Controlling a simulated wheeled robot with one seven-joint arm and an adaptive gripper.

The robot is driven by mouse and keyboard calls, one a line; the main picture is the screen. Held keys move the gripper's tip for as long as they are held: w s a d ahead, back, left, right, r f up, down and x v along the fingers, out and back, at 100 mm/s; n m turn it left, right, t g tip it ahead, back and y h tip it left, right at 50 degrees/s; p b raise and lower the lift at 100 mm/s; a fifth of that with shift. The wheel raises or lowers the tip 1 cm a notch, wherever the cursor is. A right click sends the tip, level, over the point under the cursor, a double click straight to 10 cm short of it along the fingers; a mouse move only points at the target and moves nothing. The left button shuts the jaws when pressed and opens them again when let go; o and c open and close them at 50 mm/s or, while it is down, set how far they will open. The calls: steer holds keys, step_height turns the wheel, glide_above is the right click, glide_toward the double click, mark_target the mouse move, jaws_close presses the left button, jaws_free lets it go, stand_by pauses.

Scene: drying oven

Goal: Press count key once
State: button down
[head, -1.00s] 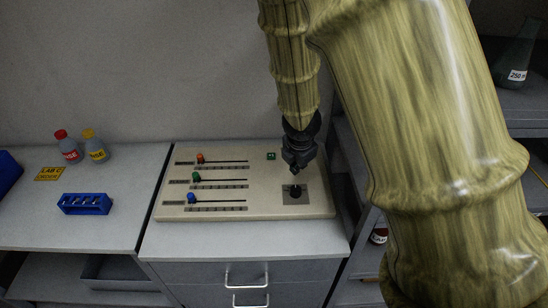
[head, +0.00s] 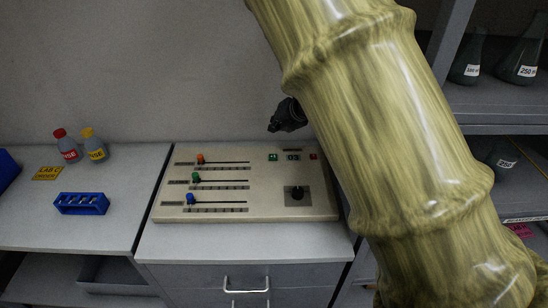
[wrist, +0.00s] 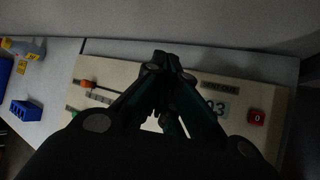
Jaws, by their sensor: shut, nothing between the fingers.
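A beige control panel (head: 225,208) lies on the grey cabinet. Near its back right are a green key (head: 272,157), a small display (head: 293,157) and a red key (head: 313,156). Which one is the count key cannot be read. My gripper (head: 273,128) is shut and empty, above and behind the green key, apart from the panel. In the wrist view, my gripper (wrist: 161,60) covers the panel's middle and hides the green key. There the display (wrist: 216,108) reads 03, and the red key (wrist: 257,118) shows 0.
Three sliders, orange (head: 200,159), green (head: 196,177) and blue (head: 191,199), fill the panel's left. A black knob (head: 297,194) is at its front right. Two bottles (head: 67,147) and a blue rack (head: 81,204) stand on the left bench. Shelves with flasks (head: 519,62) are at right.

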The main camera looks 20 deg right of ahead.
mark_target(276, 155)
steer(key=shift+f, duration=0.1)
steer(key=shift+f+b, duration=3.1)
steer(key=shift+f, duration=1.25)
steer(key=shift+f, duration=0.1)
steer(key=shift+f+b, duration=0.3)
steer(key=shift+b, duration=0.1)
steer(key=shift+f+b, duration=0.35)
steer(key=shift+f, duration=0.1)
steer(key=shift+r, duration=0.1)
steer(key=shift+r+p, duration=0.6)
steer(key=shift+r, duration=0.2)
steer(key=shift+r+p, duration=1.65)
steer(key=shift+r, duration=0.85)
